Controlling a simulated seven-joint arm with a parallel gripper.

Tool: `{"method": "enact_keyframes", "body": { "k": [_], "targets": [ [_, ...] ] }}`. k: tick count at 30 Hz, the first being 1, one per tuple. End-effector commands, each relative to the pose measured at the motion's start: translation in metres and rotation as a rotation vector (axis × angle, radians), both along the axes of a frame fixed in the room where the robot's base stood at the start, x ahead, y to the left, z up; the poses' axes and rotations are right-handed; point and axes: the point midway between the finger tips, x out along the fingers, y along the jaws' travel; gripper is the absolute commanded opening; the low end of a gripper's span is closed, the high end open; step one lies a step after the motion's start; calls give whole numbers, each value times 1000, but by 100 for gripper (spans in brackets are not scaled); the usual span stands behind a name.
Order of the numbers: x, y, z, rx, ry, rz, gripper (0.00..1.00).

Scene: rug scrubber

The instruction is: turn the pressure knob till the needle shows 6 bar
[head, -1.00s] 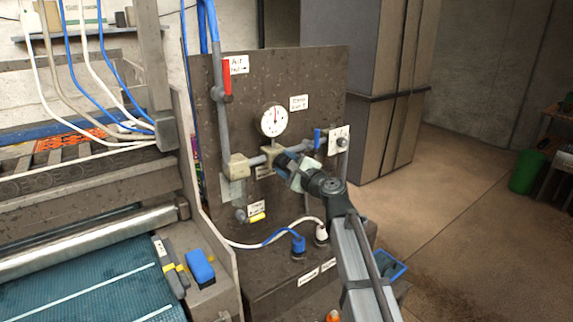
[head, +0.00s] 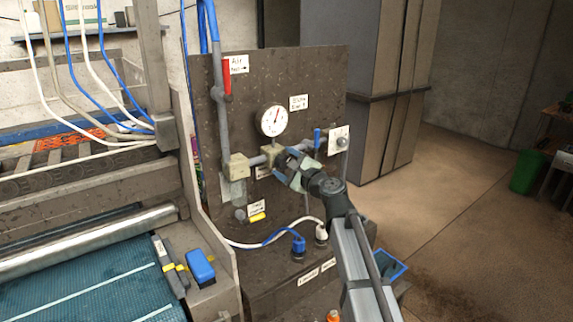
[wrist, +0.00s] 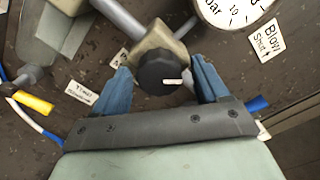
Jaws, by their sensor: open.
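The pressure knob (wrist: 164,72) is black with a white mark and sits under a beige regulator body (wrist: 152,38) in the wrist view. My gripper (wrist: 162,88) is open, with one blue finger on each side of the knob; I cannot tell whether either touches it. In the head view my gripper (head: 284,162) is at the regulator and covers the knob. The round white pressure gauge (head: 272,121) is above it, its red needle pointing up and slightly right. The needle's exact reading is too small to tell. Only part of the gauge (wrist: 235,8) shows in the wrist view.
Left of the regulator are a red-handled valve (head: 227,77) and grey pipes. A blue lever (head: 317,138) stands close right of my gripper. Blue and white hoses cross below, with a blue plug (head: 298,244).

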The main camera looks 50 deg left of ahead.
Motion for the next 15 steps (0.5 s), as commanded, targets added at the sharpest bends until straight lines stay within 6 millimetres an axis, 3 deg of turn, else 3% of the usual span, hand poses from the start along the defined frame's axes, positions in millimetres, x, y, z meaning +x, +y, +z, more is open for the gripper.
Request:
{"method": "enact_keyframes", "body": {
  "k": [8,15],
  "targets": [
    [-1,-9,0,0,0,0,74],
    [-2,-50,0,0,0,-1,74]
  ]
}}
